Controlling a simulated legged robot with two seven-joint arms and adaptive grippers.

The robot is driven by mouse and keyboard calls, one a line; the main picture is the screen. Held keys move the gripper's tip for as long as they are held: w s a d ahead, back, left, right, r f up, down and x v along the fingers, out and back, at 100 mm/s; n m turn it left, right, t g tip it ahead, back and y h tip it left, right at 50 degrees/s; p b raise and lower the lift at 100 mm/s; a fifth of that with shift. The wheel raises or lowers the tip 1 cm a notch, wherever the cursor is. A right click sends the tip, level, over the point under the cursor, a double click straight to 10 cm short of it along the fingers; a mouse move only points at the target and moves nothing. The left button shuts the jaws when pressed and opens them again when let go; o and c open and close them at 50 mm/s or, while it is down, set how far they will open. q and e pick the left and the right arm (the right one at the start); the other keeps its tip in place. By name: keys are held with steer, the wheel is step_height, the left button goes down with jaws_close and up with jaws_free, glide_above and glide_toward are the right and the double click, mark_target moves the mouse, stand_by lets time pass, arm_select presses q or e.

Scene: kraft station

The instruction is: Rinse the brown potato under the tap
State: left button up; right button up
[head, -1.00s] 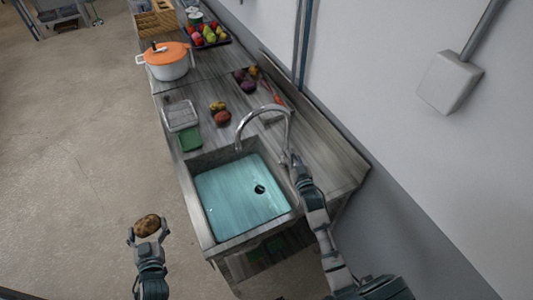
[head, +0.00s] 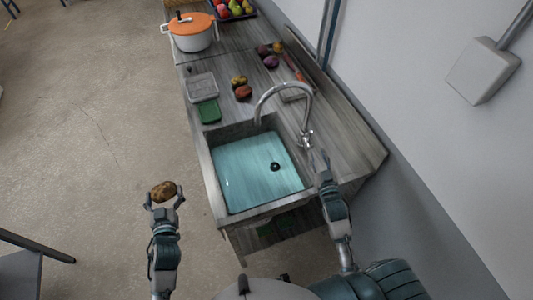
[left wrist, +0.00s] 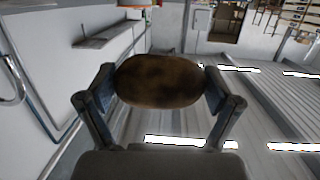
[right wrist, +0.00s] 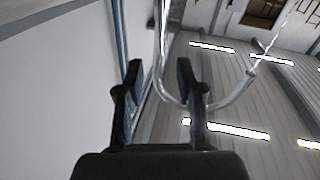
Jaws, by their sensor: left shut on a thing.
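The brown potato (head: 163,191) is held between the fingertips of my left gripper (head: 165,197). It is in the air left of the sink (head: 228,215), apart from it. In the left wrist view the potato (left wrist: 158,81) lies crosswise between both fingers. The curved metal tap (head: 284,87) stands at the sink's right side, its spout over the basin. My right gripper (head: 322,160) is beside the tap base and lever (head: 305,139). In the right wrist view its fingers (right wrist: 160,85) are apart and empty, with the tap behind. A thin pale line leaves the spout; I cannot tell whether it is water.
A green sponge (head: 209,112) and a grey rack (head: 201,87) lie behind the sink. Other potatoes (head: 242,92) lie on the counter (head: 225,65). An orange-lidded pot (head: 193,38) stands farther back. A wall (head: 430,130) bounds the right; open floor (head: 90,130) lies left.

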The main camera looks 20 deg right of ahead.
steer(key=shift+s+a, duration=0.15)
steer(key=shift+s, duration=0.9)
steer(key=shift+f, duration=0.1)
